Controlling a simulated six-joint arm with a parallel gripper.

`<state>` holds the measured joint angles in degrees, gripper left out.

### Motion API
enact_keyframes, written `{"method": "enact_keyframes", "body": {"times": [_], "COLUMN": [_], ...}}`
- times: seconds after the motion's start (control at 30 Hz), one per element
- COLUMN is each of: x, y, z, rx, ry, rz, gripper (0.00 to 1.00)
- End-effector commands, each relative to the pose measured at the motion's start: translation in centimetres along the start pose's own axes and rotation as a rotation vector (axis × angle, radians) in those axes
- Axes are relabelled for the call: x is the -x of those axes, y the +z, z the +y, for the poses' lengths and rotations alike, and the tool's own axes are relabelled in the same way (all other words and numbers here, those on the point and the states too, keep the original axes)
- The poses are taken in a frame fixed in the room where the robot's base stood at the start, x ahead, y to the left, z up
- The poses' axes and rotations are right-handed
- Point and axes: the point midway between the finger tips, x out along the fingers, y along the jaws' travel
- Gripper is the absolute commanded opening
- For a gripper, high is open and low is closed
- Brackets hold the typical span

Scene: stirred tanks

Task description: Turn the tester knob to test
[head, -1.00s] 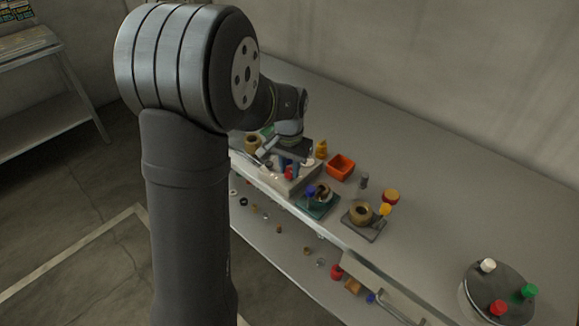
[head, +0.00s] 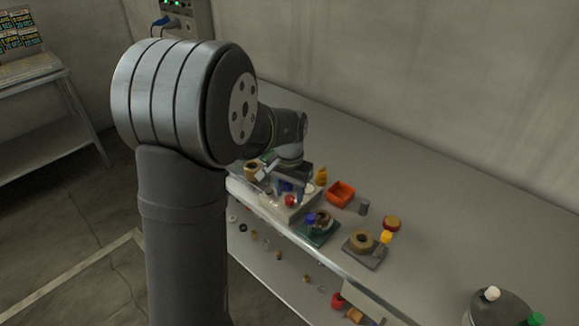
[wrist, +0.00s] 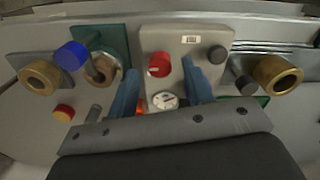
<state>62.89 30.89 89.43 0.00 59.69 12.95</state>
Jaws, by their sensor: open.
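The tester is a pale grey box (wrist: 188,48) on the bench, with a red knob (wrist: 158,64), a round white dial (wrist: 165,100), a dark round knob (wrist: 217,54) and a small label on its face. In the head view, the red knob (head: 290,200) shows just below my gripper (head: 289,186). My gripper (wrist: 159,72) is open, with its blue fingers apart and pointing at the tester. In the wrist view, the red knob lies between the fingertips; I cannot tell how far below them it is. The knob's setting is too small to read.
An orange bin (head: 341,193) and a yellow bottle (head: 321,176) stand behind the tester. A green plate (head: 317,236) with a blue-capped fitting and a grey plate (head: 371,257) with a brass ring lie to its right. The bench at the back right is clear.

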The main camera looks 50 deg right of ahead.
Motion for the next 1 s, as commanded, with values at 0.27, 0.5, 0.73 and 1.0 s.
{"method": "enact_keyframes", "body": {"times": [0.27, 0.5, 0.73, 1.0], "x": [6.4, 12.1, 15.4, 16.2], "y": [-0.1, -0.1, 0.0, 0.0], "z": [0.0, 0.0, 0.0, 0.0], "rx": [0.000, 0.000, 0.000, 0.000], "ry": [-0.001, -0.001, -0.001, 0.000], "rz": [0.005, 0.005, 0.002, 0.000], "gripper": [0.46, 0.46, 0.46, 0.46]}}
